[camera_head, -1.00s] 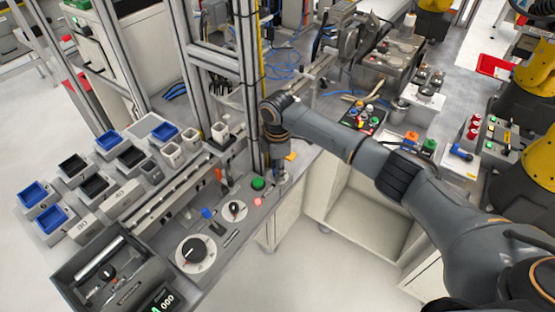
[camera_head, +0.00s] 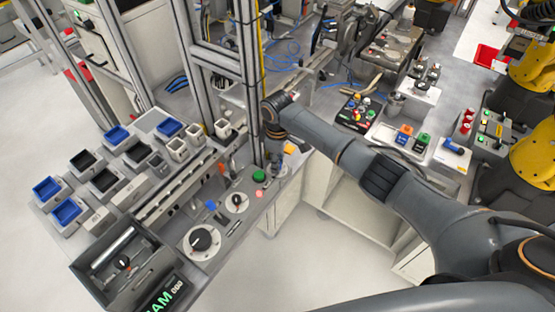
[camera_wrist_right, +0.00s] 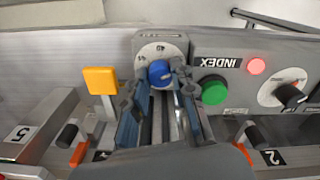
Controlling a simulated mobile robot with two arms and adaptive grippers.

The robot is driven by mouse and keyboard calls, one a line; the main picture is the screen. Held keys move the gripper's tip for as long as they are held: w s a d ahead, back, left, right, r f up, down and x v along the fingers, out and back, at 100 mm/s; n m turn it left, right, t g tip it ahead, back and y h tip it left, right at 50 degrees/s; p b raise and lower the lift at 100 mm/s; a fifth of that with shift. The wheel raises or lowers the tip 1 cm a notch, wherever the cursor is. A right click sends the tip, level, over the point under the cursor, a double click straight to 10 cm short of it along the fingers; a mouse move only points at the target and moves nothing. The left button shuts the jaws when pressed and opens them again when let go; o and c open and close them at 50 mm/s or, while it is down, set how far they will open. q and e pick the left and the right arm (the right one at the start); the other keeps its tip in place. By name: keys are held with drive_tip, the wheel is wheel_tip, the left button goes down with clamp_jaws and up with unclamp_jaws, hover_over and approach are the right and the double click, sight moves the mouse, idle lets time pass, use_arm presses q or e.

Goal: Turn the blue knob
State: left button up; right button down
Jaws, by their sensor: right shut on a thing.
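The blue knob (camera_wrist_right: 160,72) sits on a round white dial plate (camera_wrist_right: 158,50) at the top centre of the right wrist view. My right gripper (camera_wrist_right: 162,84) has its two fingers on either side of the knob and is shut on it. The gripper covers part of the plate's lower edge. In the head view my right gripper (camera_head: 276,168) reaches down to the right end of the grey control panel, and the knob is hidden there. My left gripper is not in view.
A green button (camera_wrist_right: 214,90), a lit red lamp (camera_wrist_right: 256,66) and a black dial knob (camera_wrist_right: 290,95) lie right of the blue knob. A yellow-orange square paddle (camera_wrist_right: 100,80) stands to its left. A metal upright (camera_head: 250,90) rises close behind my right gripper.

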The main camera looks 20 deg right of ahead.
idle(0.3)
drive_tip(key=c, duration=1.1)
unclamp_jaws()
drive_tip(key=shift+r, duration=4.05)
drive_tip(key=shift+f, duration=0.1)
